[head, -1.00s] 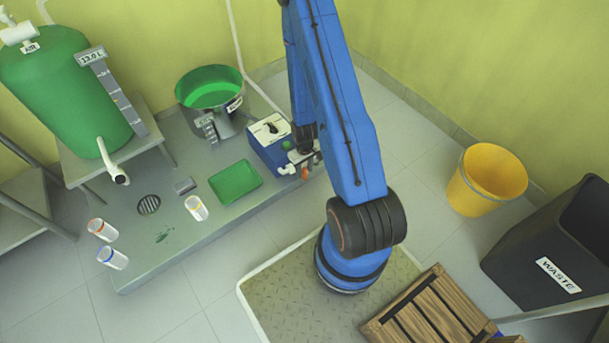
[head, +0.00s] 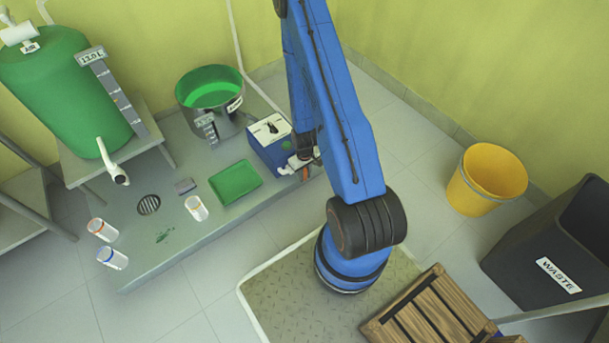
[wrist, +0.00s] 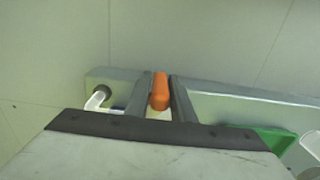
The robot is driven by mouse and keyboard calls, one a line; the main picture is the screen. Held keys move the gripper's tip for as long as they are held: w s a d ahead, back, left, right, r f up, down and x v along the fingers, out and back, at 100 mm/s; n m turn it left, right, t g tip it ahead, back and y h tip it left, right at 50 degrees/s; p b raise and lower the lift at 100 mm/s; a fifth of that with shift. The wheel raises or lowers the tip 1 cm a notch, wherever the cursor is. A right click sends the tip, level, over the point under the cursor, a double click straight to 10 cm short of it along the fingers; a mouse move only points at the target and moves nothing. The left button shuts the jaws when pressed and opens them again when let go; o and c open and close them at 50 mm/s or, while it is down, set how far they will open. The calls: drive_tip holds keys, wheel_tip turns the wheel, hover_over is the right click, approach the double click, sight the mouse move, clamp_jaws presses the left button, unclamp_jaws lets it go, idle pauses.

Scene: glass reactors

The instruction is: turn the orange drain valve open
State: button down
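The orange drain valve handle (wrist: 160,90) sits between the two grey fingers of my gripper (wrist: 161,96) in the wrist view. The fingers lie close along both its sides and appear shut on it. In the head view a small orange bit of the handle (head: 306,174) shows below my gripper (head: 304,159), at the front right of the blue pump box (head: 270,150). My arm hides part of the valve there. A white spout (wrist: 97,98) is left of the handle in the wrist view.
A green tray (head: 236,182) lies left of the blue box on the grey platform (head: 185,245). A steel pot with green liquid (head: 210,92) stands behind. Several small jars stand on the platform's left. A yellow bucket (head: 488,180) stands on open floor at right.

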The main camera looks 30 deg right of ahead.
drive_tip(key=shift+h, duration=2.4)
drive_tip(key=h, duration=0.9)
drive_tip(key=shift+d+r, duration=0.1)
drive_tip(key=shift+d, duration=0.05)
drive_tip(key=shift+r+t+h, duration=0.1)
drive_tip(key=shift+t+h, duration=0.2)
drive_tip(key=shift+h, duration=1.9)
drive_tip(key=c, duration=1.6)
unclamp_jaws()
drive_tip(key=shift+c, duration=0.2)
